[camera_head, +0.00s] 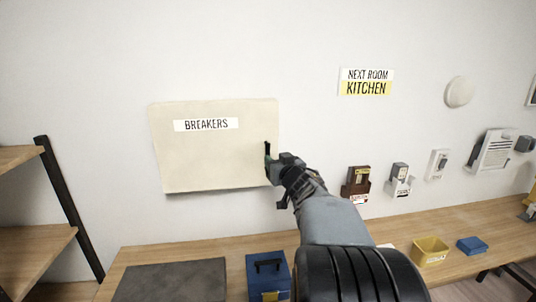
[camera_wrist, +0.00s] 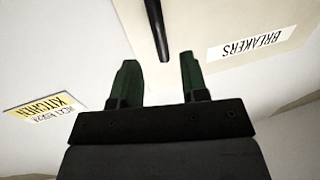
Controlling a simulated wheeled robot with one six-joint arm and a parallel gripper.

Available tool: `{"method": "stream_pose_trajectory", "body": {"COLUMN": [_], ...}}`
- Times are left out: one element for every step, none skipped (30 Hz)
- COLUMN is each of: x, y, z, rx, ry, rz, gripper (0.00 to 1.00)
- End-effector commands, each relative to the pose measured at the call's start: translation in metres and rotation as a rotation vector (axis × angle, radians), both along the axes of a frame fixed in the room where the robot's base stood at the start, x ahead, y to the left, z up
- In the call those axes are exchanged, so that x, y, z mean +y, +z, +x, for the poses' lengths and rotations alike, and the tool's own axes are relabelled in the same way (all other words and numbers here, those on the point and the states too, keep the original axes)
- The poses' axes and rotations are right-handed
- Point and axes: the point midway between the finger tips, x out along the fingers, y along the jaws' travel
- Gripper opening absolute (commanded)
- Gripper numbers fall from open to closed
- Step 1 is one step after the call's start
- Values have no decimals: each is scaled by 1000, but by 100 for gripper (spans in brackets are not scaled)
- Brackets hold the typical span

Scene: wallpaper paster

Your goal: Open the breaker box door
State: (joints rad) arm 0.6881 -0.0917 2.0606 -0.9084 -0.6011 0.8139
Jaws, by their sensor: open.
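The breaker box (camera_head: 215,160) is a cream, flat box on the wall with a BREAKERS label (camera_head: 206,125). Its door looks shut. A thin black handle (camera_head: 267,148) stands upright near the door's right edge. My gripper (camera_head: 270,165) is at that right edge, by the lower part of the handle. In the wrist view my gripper (camera_wrist: 160,75) is open, with two dark green fingers apart. The black handle (camera_wrist: 157,30) shows beyond the fingertips, its end roughly between them. I cannot tell whether a finger touches it. The label also shows in the wrist view (camera_wrist: 252,41).
A wooden bench (camera_head: 430,222) runs below, with a dark mat (camera_head: 170,280), a blue box (camera_head: 268,274) and a yellow bin (camera_head: 431,250). Small wall holders (camera_head: 356,183) hang to the right. A shelf (camera_head: 30,240) stands at left. Wall left of the box is clear.

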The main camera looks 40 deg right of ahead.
Motion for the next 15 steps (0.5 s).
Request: {"method": "stream_pose_trajectory", "body": {"x": [-1,-3,-5,-6,-7,-8,-8,-10,-11,-12,-12,-13,-13,-13,-14], "y": [-1,-1,0,0,0,0,0,0,0,0,0,0,0,0,0], "z": [11,16,22,27,32,37,41,44,48,51,54,56,58,60,61], "rx": [2,2,2,2,1,2,1,2,1,1,2,1,1,1,1], "ry": [2,2,1,1,1,1,1,0,-1,-1,-1,-1,-1,-1,-1], "rz": [1,3,1,1,0,0,0,1,0,0,0,-1,-1,-1,-1], "gripper": [41,41,41,41,41,41,41,41,41,41,41,41,41,41,41]}}
